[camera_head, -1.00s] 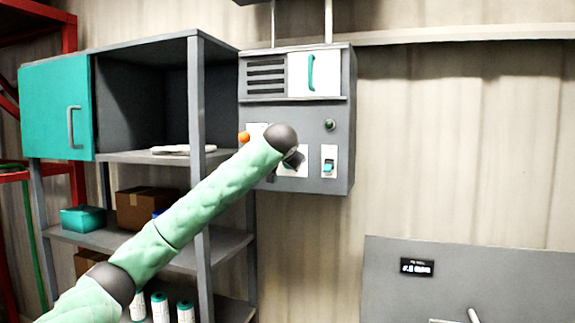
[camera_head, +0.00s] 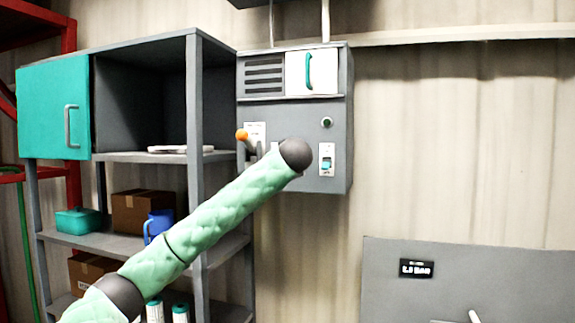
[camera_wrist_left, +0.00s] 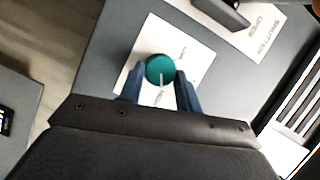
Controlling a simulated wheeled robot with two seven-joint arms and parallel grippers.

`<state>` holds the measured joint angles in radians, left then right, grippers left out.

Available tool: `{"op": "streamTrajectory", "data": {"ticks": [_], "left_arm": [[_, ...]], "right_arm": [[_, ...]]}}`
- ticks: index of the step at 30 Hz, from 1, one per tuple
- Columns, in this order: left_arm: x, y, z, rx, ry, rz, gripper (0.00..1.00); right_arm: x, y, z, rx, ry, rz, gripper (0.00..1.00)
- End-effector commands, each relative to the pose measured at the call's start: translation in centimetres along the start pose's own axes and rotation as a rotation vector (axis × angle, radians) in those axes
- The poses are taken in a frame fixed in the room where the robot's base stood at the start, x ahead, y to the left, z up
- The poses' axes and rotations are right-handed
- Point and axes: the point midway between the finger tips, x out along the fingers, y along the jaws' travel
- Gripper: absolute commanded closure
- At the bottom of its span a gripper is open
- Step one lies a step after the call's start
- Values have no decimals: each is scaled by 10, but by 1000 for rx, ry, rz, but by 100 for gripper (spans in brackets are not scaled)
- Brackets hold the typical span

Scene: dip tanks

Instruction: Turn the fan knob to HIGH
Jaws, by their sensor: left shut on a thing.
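The fan knob (camera_wrist_left: 159,69) is a round teal knob with a white pointer line, on a white label plate (camera_wrist_left: 200,60) in the left wrist view. The pointer line runs from the knob's middle toward my gripper's base. The small print on the plate is too blurred to read surely. My left gripper (camera_wrist_left: 160,82) has its two blue fingers on either side of the knob and is shut on it. In the head view, my left arm hides the knob and the gripper. The grey control box (camera_head: 338,115) hangs on the wall. My right gripper is not in view.
A grey shelf (camera_head: 195,130) stands close on the left.

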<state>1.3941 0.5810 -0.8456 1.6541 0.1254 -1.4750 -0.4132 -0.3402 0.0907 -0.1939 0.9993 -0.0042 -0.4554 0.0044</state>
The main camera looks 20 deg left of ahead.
Motion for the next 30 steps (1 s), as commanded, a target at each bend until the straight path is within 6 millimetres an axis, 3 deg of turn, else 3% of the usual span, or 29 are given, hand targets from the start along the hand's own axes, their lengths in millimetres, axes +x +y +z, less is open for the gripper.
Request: {"op": "streamTrajectory", "data": {"ticks": [17,18,21,30], "left_arm": [[0,3,0,34,0,-11,89],[1,3,0,34,-1,-11,64],[0,3,0,34,0,-11,45],[0,2,0,32,0,-13,45]], "right_arm": [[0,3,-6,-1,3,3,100],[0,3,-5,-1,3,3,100],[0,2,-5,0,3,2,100],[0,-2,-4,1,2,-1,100]]}}
